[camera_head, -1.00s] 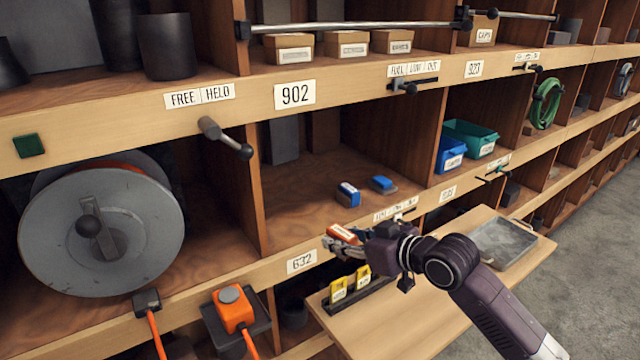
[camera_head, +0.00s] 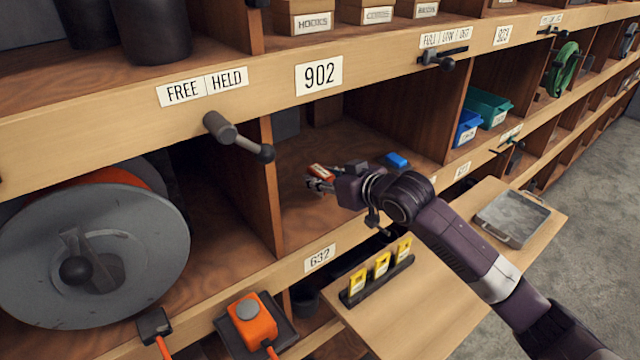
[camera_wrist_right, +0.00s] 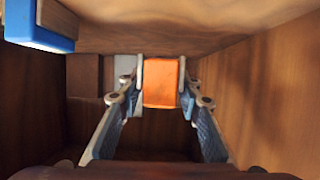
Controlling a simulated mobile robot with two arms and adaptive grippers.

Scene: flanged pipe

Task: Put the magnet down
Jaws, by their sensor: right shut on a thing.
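The magnet, an orange-red block (camera_head: 320,171), is between the fingers of my right gripper (camera_head: 317,184). In the right wrist view the orange block (camera_wrist_right: 160,82) sits between the two fingertips of the gripper (camera_wrist_right: 163,95), which is shut on it. The gripper is inside the shelf compartment beside the 902 label, over its wooden floor (camera_head: 300,215). I cannot tell whether the block touches the floor. One blue block (camera_head: 397,160) lies behind my right wrist. A blue block (camera_wrist_right: 40,30) also shows at the upper left of the wrist view. My left gripper is not in view.
A wooden divider (camera_head: 262,190) stands left of the gripper. A black handle (camera_head: 240,138) sticks out of the upper shelf edge. Below are a pull-out board (camera_head: 440,300) with yellow tags (camera_head: 381,264) and a grey tray (camera_head: 512,215). Blue (camera_head: 467,128) and green bins stand right.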

